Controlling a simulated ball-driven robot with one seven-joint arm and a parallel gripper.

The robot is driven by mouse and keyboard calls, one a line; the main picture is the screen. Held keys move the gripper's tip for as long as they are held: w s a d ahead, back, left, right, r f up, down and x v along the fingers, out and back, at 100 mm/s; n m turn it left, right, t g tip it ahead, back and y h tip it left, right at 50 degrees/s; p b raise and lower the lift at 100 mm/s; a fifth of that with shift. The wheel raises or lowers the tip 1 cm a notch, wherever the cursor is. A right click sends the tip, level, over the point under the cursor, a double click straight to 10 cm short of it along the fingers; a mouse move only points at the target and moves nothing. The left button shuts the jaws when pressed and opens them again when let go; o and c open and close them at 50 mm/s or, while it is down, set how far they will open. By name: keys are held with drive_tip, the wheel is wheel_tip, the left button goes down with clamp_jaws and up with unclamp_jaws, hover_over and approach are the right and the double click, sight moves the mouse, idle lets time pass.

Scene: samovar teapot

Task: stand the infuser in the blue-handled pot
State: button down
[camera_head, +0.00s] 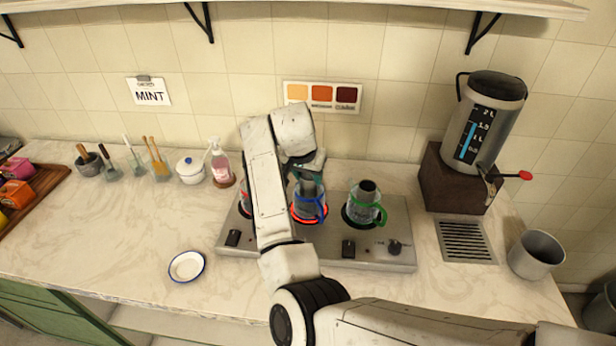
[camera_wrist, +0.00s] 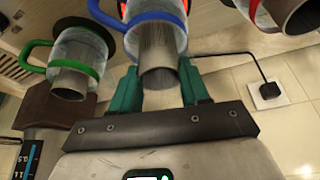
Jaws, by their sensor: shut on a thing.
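The blue-handled pot (camera_head: 309,212) is clear glass and stands on the glowing middle burner. It also shows in the wrist view (camera_wrist: 172,34), with its blue band and handle. The infuser (camera_head: 309,187) is a grey metal cylinder. In the wrist view the infuser (camera_wrist: 160,78) sits in the mouth of this pot, with its end sticking out. My gripper (camera_wrist: 158,68) has teal fingers on either side of that end and is shut on it. How deep the infuser reaches in the pot is hard to tell.
The green-handled pot (camera_head: 364,208) with a metal cylinder stands close on the right. A red-handled pot (camera_wrist: 262,12) stands on the other side, mostly behind my arm in the head view. The urn (camera_head: 486,120) is at the right. A white dish (camera_head: 187,266) lies front left.

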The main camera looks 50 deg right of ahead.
drive_tip(key=shift+f, duration=0.75)
drive_tip(key=shift+f, duration=0.45)
drive_tip(key=c, duration=0.5)
unclamp_jaws()
drive_tip(key=shift+s, duration=0.1)
drive_tip(key=shift+c, duration=0.2)
drive_tip(key=shift+a+r, duration=0.1)
drive_tip(key=shift+r, duration=0.55)
drive_tip(key=b+v, duration=0.2)
drive_tip(key=v, duration=0.9)
drive_tip(key=shift+r, duration=0.3)
drive_tip(key=shift+a, duration=0.15)
